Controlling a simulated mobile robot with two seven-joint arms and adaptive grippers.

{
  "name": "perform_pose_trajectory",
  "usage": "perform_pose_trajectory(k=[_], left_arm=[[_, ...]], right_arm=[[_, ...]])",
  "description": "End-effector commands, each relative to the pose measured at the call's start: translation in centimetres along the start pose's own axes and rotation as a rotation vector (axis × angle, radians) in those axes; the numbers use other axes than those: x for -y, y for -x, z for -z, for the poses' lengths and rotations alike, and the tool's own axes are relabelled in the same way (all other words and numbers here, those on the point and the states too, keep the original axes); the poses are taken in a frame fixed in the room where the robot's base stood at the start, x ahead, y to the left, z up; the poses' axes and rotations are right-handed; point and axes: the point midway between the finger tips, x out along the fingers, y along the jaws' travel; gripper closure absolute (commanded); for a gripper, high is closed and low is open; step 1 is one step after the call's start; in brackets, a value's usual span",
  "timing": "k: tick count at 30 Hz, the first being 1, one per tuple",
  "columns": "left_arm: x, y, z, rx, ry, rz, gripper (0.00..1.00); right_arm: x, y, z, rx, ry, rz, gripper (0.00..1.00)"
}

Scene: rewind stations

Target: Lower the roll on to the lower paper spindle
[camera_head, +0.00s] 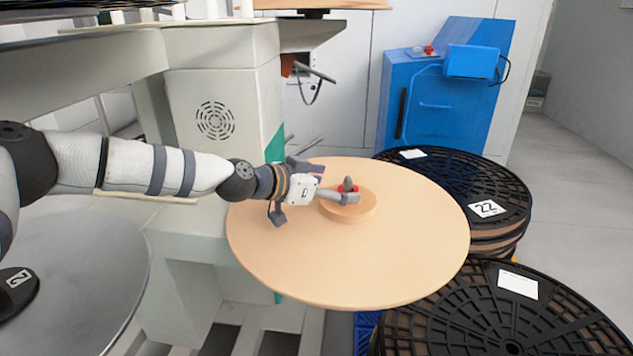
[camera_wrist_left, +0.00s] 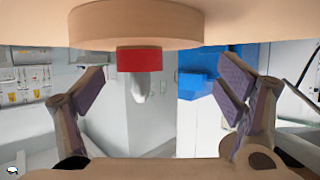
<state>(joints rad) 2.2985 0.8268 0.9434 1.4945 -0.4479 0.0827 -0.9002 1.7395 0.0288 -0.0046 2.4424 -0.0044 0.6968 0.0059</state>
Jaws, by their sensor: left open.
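A spindle with a red collar and a grey tip (camera_head: 348,185) stands upright on a round tan hub (camera_head: 349,208), at the middle of a large tan disc (camera_head: 400,250). My left gripper (camera_head: 308,190) is above the disc, just left of the spindle tip. Its purple-padded fingers are spread and hold nothing. In the left wrist view, which looks upside down, the red collar (camera_wrist_left: 139,60) and tip show between the open fingers (camera_wrist_left: 162,92), with no visible contact. I cannot make out a separate paper roll on the hub. My right gripper is out of view.
Black-topped reels (camera_head: 450,190) are stacked right of the disc, with another black reel (camera_head: 500,325) nearer. A grey machine cabinet (camera_head: 215,95) stands behind my left arm. A blue cabinet (camera_head: 440,105) is at the back. A grey metal disc (camera_head: 90,260) is at the left. Open floor lies far right.

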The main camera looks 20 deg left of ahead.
Motion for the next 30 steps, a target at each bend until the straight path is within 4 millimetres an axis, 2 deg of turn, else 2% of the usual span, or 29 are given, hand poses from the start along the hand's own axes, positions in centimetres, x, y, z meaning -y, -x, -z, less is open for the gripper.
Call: perform_pose_trajectory(k=[1,6,9,12,30], left_arm=[[0.1,1.6,0.6,-0.006,0.001,0.001,0.14],[0.1,6.3,0.8,-0.008,-0.001,0.002,0.14],[0.0,8.3,0.7,-0.007,-0.001,0.001,0.14],[0.0,9.4,0.5,-0.005,-0.002,0.001,0.14],[-0.1,9.8,0.0,-0.001,0.0,-0.001,0.14]], right_arm=[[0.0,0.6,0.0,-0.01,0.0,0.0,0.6],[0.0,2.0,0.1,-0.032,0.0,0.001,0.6],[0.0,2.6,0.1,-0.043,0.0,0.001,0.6],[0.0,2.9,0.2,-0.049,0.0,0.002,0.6],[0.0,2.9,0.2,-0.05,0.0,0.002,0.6]])
